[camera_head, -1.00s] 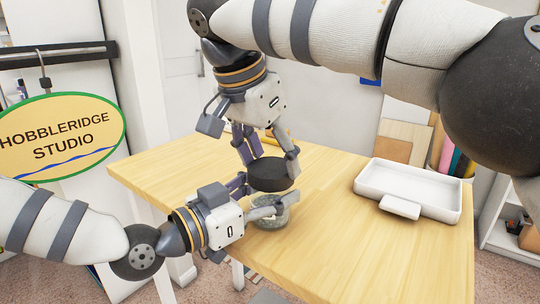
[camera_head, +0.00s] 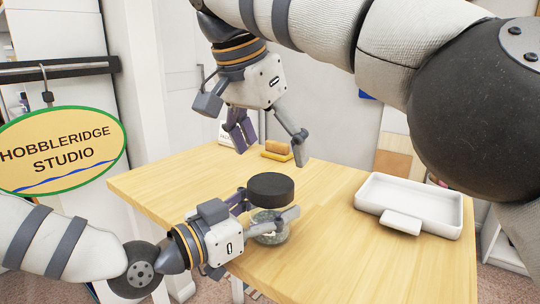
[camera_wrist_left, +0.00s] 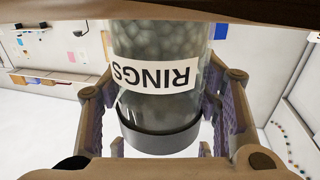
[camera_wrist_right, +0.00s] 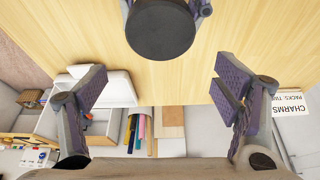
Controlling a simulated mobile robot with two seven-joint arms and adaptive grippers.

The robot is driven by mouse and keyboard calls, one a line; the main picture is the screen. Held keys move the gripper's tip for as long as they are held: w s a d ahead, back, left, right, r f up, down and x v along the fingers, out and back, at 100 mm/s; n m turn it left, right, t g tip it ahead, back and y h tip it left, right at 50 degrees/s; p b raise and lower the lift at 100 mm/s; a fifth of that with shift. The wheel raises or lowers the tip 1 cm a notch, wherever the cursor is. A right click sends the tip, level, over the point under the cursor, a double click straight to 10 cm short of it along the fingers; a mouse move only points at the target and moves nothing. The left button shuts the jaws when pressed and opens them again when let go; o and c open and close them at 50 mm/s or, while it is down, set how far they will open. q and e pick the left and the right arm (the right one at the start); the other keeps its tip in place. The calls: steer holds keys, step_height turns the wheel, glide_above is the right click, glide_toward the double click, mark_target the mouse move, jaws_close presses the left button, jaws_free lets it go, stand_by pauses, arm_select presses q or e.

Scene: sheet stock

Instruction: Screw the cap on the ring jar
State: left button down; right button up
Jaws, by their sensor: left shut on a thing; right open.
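The ring jar (camera_head: 270,234) is a clear jar with a "RINGS" label (camera_wrist_left: 155,75), full of small grey things. My left gripper (camera_head: 266,212) is shut around it, just above the table. The dark round cap (camera_head: 270,187) sits on the jar's mouth; in the left wrist view the cap (camera_wrist_left: 160,138) lies flush against the glass. I cannot tell how tight it is. My right gripper (camera_head: 271,150) is open and empty, above and behind the cap. In the right wrist view the cap (camera_wrist_right: 160,28) lies beyond the open fingers.
A white tray (camera_head: 440,215) stands on the right of the wooden table (camera_head: 330,260). A brown and yellow object (camera_head: 278,150) and a white card (camera_head: 228,132) are at the back. The table between jar and tray is clear.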

steer(key=o, duration=0.4)
steer(key=shift+r, duration=0.1)
steer(key=shift+s+a+r, duration=0.1)
steer(key=shift+r, duration=0.2)
arm_select(q)
steer(key=shift+c, duration=2.4)
jaws_free()
arm_select(e)
steer(key=s+a, duration=0.7)
steer(key=s, duration=0.2)
steer(key=shift+s+a+r, duration=0.15)
steer(key=shift+s+a, duration=0.05)
steer(key=shift+a, duration=0.15)
